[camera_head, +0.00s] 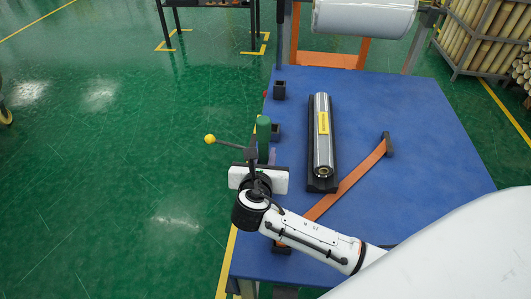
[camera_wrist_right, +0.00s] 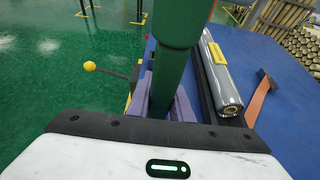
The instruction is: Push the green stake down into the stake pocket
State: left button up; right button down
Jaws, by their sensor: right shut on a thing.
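The green stake (camera_head: 263,135) stands roughly upright near the left edge of the blue platform (camera_head: 420,150). My right gripper (camera_head: 264,156) is shut on the stake. In the right wrist view, the stake (camera_wrist_right: 173,70) rises between the purple fingers of my right gripper (camera_wrist_right: 165,102), with a wider green part at its top. A black square stake pocket (camera_head: 275,131) shows just behind and beside the stake. Another empty-looking pocket (camera_head: 279,90) sits farther back on the same edge. The stake's lower end is hidden, so I cannot tell whether it is inside a pocket. My left gripper is out of view.
A wrapped silver roll (camera_head: 321,145) lies in a black cradle right of the stake. An orange strap (camera_head: 350,181) crosses the platform. A lever with a yellow knob (camera_head: 210,139) juts left over the green floor. A rack of tubes (camera_head: 485,40) stands at the back right.

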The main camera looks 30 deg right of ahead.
jog(key=shift+f, duration=0.5)
jog(key=c, duration=1.5)
grip_release()
jog(key=shift+s+a, duration=0.1)
jog(key=v, duration=1)
jog(key=shift+p, duration=0.3)
